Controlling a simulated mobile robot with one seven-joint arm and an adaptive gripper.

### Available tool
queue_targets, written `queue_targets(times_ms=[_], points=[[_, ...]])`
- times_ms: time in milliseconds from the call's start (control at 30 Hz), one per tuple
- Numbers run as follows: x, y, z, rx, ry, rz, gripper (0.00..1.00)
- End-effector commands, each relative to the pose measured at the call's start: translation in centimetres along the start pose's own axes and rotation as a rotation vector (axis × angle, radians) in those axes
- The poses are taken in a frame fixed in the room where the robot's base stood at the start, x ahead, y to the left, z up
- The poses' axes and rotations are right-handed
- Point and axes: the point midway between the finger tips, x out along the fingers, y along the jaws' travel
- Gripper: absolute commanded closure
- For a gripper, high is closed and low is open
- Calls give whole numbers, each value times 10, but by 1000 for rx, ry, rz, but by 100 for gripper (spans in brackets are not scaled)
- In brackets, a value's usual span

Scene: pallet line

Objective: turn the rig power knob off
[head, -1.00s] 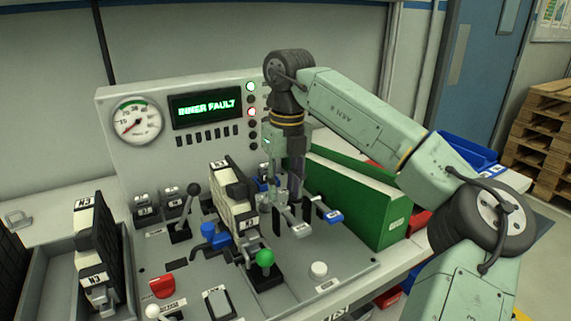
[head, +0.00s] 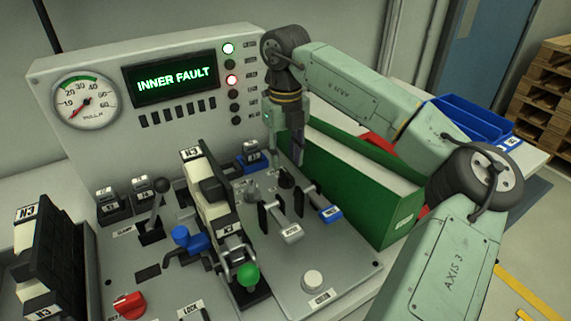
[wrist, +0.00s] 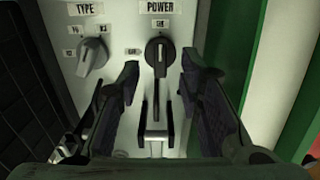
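The black power knob (wrist: 157,52) is under the POWER label in the wrist view, its pointer upright toward a small upper label that I cannot read clearly. Another small label is to its left. My gripper (wrist: 160,78) is open, with one finger on each side of the knob in the picture and visible gaps between. No contact is visible. In the head view my gripper (head: 284,155) points down at the back right of the panel. The dark knob (head: 286,178) shows just below it, partly hidden by a finger.
A grey TYPE knob (wrist: 93,58) is left of the power knob. Two levers (head: 290,232) stand in front of it. A green bin (head: 345,190) is close on the right. The rig display (head: 176,79) reads INNER FAULT. A black-and-white module stack (head: 215,205) stands to the left.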

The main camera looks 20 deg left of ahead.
Motion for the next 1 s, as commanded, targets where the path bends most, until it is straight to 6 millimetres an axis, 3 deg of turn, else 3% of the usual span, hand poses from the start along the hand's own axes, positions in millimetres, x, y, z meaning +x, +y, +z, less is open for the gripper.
queue_targets(times_ms=[300,633,1000], points=[[38,1,0,-1,0,1,67],[42,0,0,-1,-1,0,67],[42,0,0,-1,-1,0,91]])
